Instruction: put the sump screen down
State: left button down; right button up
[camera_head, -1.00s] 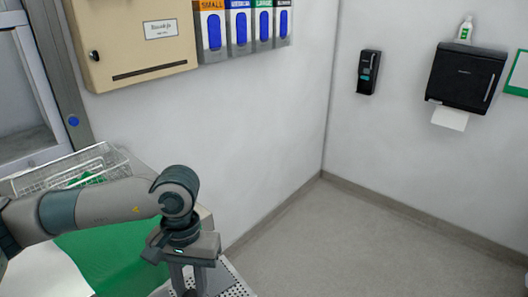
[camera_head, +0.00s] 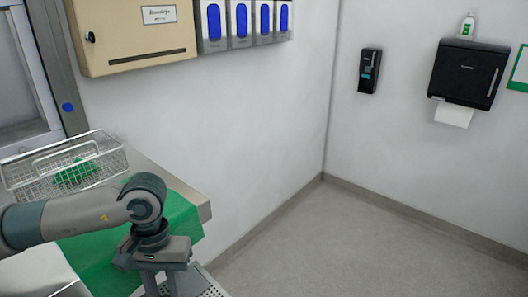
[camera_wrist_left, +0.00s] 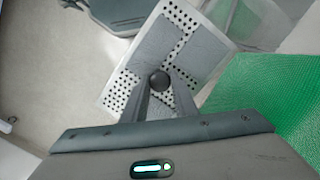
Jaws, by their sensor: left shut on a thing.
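The sump screen is a pale, square perforated plate with a dark round knob. It shows nearly whole in the left wrist view (camera_wrist_left: 122,85), and only a perforated corner (camera_head: 207,284) shows at the bottom of the head view. My left gripper (camera_wrist_left: 160,92) is shut on the screen at its knob. In the head view, the gripper (camera_head: 160,284) points down beside the green mat (camera_head: 100,262), with its fingertips cut off by the lower edge. The screen's height above what lies below cannot be told. My right gripper is not in view.
A wire basket (camera_head: 110,163) with a green item inside stands on the counter (camera_head: 190,191), behind my left arm. A beige cabinet (camera_head: 130,45) and several dispensers (camera_head: 240,25) hang on the wall. Open floor (camera_head: 330,250) lies to the right.

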pick_arm(q)
jog(key=shift+f, duration=0.45)
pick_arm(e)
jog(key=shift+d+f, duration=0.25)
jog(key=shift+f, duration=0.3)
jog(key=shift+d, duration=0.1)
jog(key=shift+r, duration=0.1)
